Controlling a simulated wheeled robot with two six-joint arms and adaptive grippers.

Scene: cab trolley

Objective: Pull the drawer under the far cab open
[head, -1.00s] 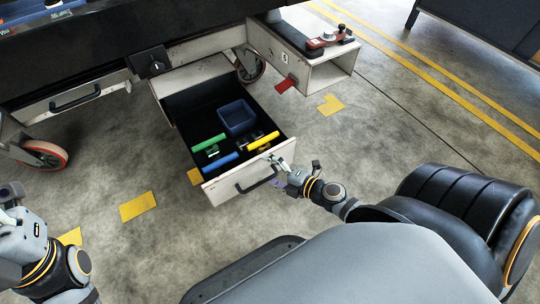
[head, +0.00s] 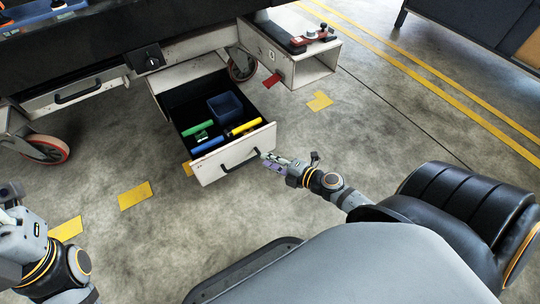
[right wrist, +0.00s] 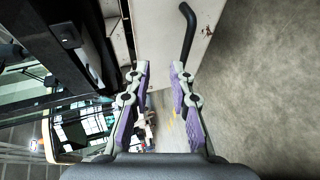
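The drawer under the far cab (head: 235,154) stands well open, its pale front tilted to view and its inside showing. Its black bar handle (head: 240,162) is on the front; the handle also shows in the right wrist view (right wrist: 188,32). My right gripper (head: 264,156) is just off the handle's right end, in front of the drawer front. In the right wrist view, its two fingers (right wrist: 158,78) are apart with nothing between them, and the handle lies beyond the right finger. My left arm (head: 40,245) is at the left edge; its fingertips are not clear.
The drawer holds a blue bin (head: 225,106) and green, blue and yellow-handled items. Another closed drawer (head: 75,95) is at the left, beside a caster wheel (head: 45,149). The floor in front is clear.

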